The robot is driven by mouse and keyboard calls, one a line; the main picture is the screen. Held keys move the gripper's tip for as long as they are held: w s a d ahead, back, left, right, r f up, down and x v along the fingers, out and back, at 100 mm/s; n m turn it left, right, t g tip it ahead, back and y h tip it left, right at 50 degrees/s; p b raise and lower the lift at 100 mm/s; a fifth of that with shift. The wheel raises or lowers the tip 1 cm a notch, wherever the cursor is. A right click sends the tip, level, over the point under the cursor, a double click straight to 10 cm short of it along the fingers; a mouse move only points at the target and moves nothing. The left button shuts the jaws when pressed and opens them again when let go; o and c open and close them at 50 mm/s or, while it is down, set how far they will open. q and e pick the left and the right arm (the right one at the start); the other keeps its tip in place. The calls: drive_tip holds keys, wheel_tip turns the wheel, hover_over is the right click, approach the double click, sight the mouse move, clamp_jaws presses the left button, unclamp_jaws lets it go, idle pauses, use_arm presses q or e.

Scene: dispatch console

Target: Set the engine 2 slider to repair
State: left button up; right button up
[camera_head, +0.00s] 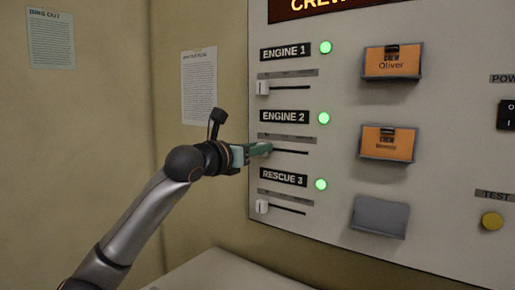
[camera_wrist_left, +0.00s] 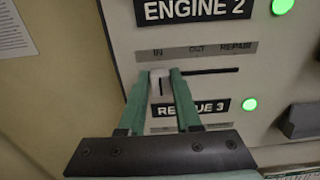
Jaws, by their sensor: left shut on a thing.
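The engine 2 slider knob (camera_wrist_left: 160,86) is white and sits at the left end of its dark slot (camera_wrist_left: 210,73), under the IN mark. My left gripper (camera_head: 264,149) reaches the panel at the engine 2 row and hides the knob in the head view. In the left wrist view my left gripper (camera_wrist_left: 161,76) has its two green fingers shut on the knob. The label strip (camera_wrist_left: 198,50) above the slot reads IN, OUT and REPAIR. REPAIR is at the right end. The engine 2 lamp (camera_head: 323,118) glows green. My right gripper is not in view.
The engine 1 slider (camera_head: 262,88) is above and the rescue 3 slider (camera_head: 262,206) below, both at their left ends. Orange crew cards (camera_head: 388,143) sit in holders to the right. The slot right of my fingers is clear. A pale surface (camera_head: 225,272) lies below.

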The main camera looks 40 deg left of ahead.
use_arm(q)
clamp_jaws()
idle(0.8)
